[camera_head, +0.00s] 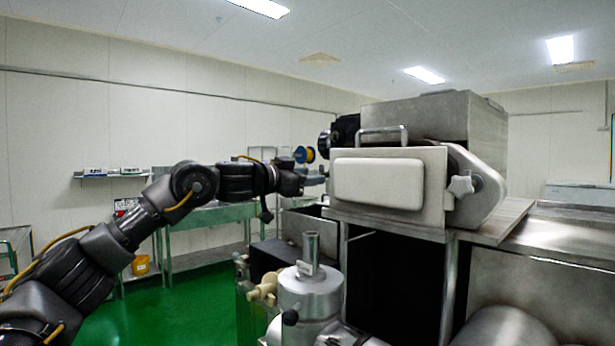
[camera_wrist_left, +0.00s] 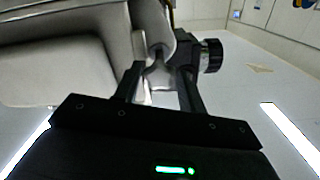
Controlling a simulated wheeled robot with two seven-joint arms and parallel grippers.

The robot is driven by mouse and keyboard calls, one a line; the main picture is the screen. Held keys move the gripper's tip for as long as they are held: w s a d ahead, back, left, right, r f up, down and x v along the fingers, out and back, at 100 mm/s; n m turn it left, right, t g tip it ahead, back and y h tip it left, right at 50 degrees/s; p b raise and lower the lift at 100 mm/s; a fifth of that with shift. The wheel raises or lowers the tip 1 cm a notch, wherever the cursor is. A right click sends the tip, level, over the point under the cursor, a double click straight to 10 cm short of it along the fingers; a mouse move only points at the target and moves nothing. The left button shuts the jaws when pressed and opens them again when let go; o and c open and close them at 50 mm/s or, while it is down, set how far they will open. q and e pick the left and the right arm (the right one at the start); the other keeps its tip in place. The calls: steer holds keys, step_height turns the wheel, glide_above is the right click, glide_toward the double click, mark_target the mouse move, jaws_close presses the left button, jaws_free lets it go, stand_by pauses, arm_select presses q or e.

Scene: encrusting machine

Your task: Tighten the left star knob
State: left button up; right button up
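The machine's front cover (camera_head: 378,183) is a pale, rounded box with a handle on top. My left gripper (camera_head: 316,179) is at the cover's left side, where the left star knob is hard to make out in the head view. In the left wrist view, the two dark fingers of my left gripper (camera_wrist_left: 161,72) stand apart, on either side of the grey left star knob (camera_wrist_left: 157,58). The gripper looks open; contact with the knob cannot be told. A second star knob (camera_head: 461,187) shows on the cover's right side. My right gripper is not in view.
A black round part (camera_wrist_left: 211,55) sticks out close to the right finger in the left wrist view. A steel cylinder (camera_head: 310,293) stands below the cover. A steel worktop (camera_head: 560,235) lies to the right. Green floor (camera_head: 190,305) is free at the left.

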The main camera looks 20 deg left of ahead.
arm_select(q)
steer(key=c, duration=0.6)
steer(key=shift+m, duration=0.4)
steer(key=m, duration=1.6)
steer(key=shift+p, duration=0.4)
steer(key=shift+m, duration=0.3)
